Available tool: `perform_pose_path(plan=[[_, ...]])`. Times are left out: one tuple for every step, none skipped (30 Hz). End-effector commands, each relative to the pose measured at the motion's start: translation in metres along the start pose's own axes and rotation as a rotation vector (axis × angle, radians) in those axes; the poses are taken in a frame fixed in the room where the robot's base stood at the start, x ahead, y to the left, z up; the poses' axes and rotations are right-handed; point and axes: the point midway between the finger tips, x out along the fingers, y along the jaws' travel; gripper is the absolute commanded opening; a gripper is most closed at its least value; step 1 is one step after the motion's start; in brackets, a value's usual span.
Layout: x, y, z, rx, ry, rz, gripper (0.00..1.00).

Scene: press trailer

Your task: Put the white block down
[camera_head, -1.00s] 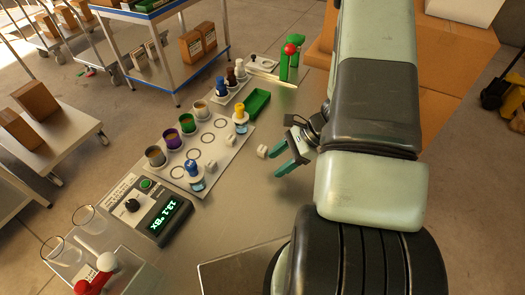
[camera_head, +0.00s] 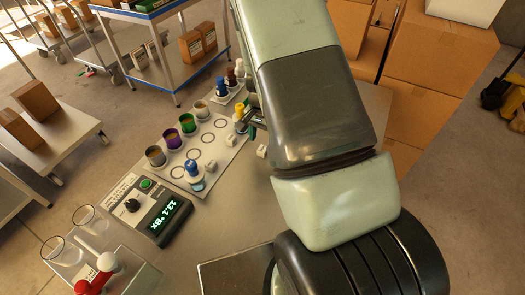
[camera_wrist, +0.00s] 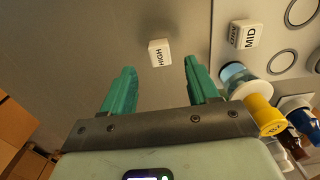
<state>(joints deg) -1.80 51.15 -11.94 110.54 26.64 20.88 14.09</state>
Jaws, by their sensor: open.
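A small white block marked HIGH (camera_wrist: 160,53) lies on the bare metal table, and it also shows in the head view (camera_head: 262,151). A second white block, marked MID (camera_wrist: 245,33), is on the white plate and shows in the head view (camera_head: 211,163). My gripper (camera_wrist: 158,72) is open, its two green fingers apart with nothing held between them. In the wrist view the HIGH block appears just beyond the fingertips, between their lines. In the head view my gripper (camera_head: 252,128) is mostly hidden behind my arm, near the yellow-capped bottle.
The white plate (camera_head: 228,150) carries printed rings, several cups and a blue-capped bottle (camera_head: 193,172). A yellow-capped bottle (camera_wrist: 258,110) stands close beside my right finger. A meter with a green display (camera_head: 168,214) is nearer.

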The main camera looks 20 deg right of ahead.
Motion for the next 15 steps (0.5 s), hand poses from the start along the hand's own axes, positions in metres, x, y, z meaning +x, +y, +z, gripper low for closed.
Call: perform_pose_path(plan=[[0.005, 0.0, 0.001, 0.0, -0.002, 0.001, 0.6], [0.009, 0.0, 0.001, 0.0, -0.003, 0.002, 0.6], [0.015, 0.0, 0.001, 0.0, -0.004, 0.002, 0.6], [0.02, 0.0, 0.002, 0.001, -0.003, 0.001, 0.6], [0.025, 0.0, 0.002, 0.002, -0.005, 0.002, 0.6], [0.031, 0.0, 0.002, 0.002, -0.005, 0.002, 0.6], [0.036, 0.0, 0.002, 0.001, -0.004, 0.002, 0.6], [0.04, 0.0, 0.002, 0.001, -0.003, 0.002, 0.6], [0.044, 0.0, 0.002, 0.0, -0.003, 0.001, 0.6], [0.047, 0.0, 0.002, 0.0, -0.003, 0.001, 0.6], [0.049, 0.0, 0.002, 0.0, -0.003, 0.001, 0.6], [0.051, 0.0, 0.002, 0.001, -0.003, 0.0, 0.6], [0.051, -0.001, 0.002, 0.001, -0.002, 0.0, 0.6], [0.051, -0.001, 0.002, 0.001, -0.002, 0.0, 0.6], [0.052, -0.001, 0.001, 0.001, -0.001, -0.001, 0.6]])
